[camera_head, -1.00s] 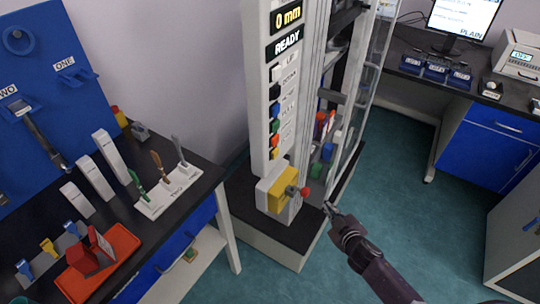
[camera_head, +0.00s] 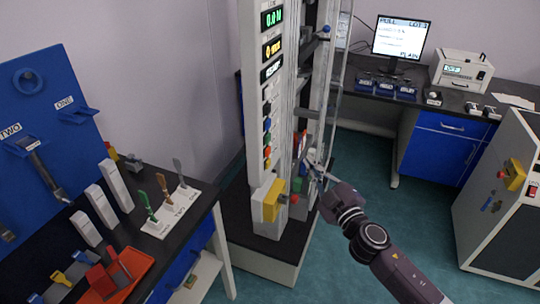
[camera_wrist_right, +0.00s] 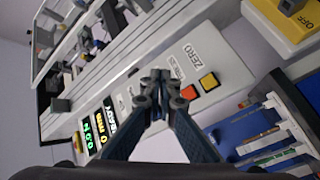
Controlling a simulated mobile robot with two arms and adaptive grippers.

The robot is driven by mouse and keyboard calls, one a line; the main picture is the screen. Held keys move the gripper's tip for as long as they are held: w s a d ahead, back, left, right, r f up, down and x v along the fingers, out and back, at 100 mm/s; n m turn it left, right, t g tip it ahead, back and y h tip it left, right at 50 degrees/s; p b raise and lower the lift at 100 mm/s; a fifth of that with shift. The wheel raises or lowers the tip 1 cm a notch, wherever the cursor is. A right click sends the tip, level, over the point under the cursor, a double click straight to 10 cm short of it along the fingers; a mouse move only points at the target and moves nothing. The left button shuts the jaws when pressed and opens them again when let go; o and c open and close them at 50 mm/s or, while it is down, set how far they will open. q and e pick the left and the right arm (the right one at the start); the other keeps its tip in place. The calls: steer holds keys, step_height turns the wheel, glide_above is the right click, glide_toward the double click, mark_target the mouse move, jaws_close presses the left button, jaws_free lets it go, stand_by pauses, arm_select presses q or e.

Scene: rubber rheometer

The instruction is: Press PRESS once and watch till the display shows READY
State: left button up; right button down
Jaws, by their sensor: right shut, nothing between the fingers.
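The test machine (camera_head: 252,120) is a tall pale column with stacked displays and a column of coloured buttons (camera_head: 267,124). Its top display (camera_head: 272,16) is green, the yellow one (camera_head: 272,46) is below, and the white-lettered one (camera_head: 271,70) appears to read READY. My right gripper (camera_head: 312,165) is shut and empty, to the right of the lower column. In the right wrist view its fingertips (camera_wrist_right: 160,80) overlap the button panel (camera_wrist_right: 215,60), near a red button (camera_wrist_right: 188,92) and a yellow one (camera_wrist_right: 208,81). Contact cannot be told. I cannot identify the PRESS button. My left gripper is out of view.
A dark bench (camera_head: 190,215) with tools and an orange tray (camera_head: 135,268) is at left. A monitor (camera_head: 400,38) stands at the back right. The teal floor (camera_head: 400,225) is open at right.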

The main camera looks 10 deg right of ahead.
mark_target(268, 151)
steer(key=w+a, duration=0.5)
steer(key=a, duration=0.2)
stand_by(0.6)
steer(key=shift+w+a, duration=0.1)
steer(key=shift+a, duration=0.1)
stand_by(1.2)
steer(key=shift+w+a, duration=0.15)
steer(key=shift+a, duration=0.1)
